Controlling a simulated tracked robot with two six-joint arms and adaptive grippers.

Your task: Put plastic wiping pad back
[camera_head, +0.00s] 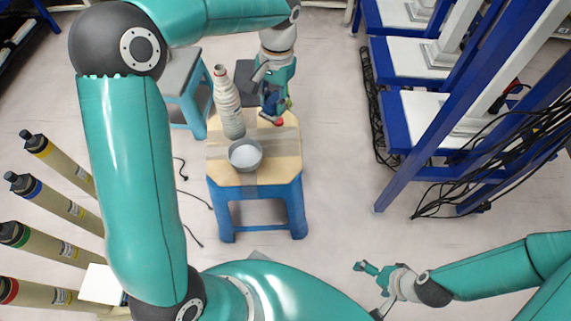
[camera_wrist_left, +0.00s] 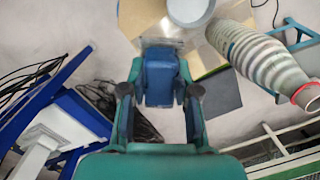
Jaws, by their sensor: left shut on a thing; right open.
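My left gripper (camera_head: 274,100) is over the back right part of a small stool, beside a striped bottle. It is shut on a blue thing, likely the plastic wiping pad (camera_wrist_left: 158,82), which sits between the two fingers in the left wrist view. In the head view the gripper and arm partly hide the pad. A small red spot shows below the gripper; I cannot tell what it belongs to. My right gripper (camera_head: 366,268) is open and empty, low at the right, away from the stool.
The wooden-topped blue stool (camera_head: 283,170) carries a grey bowl (camera_head: 246,154) and a tall striped bottle (camera_head: 228,104), also in the left wrist view (camera_wrist_left: 262,52). Another blue stool (camera_head: 181,72) stands behind. A blue rack (camera_head: 440,130) with cables is at the right.

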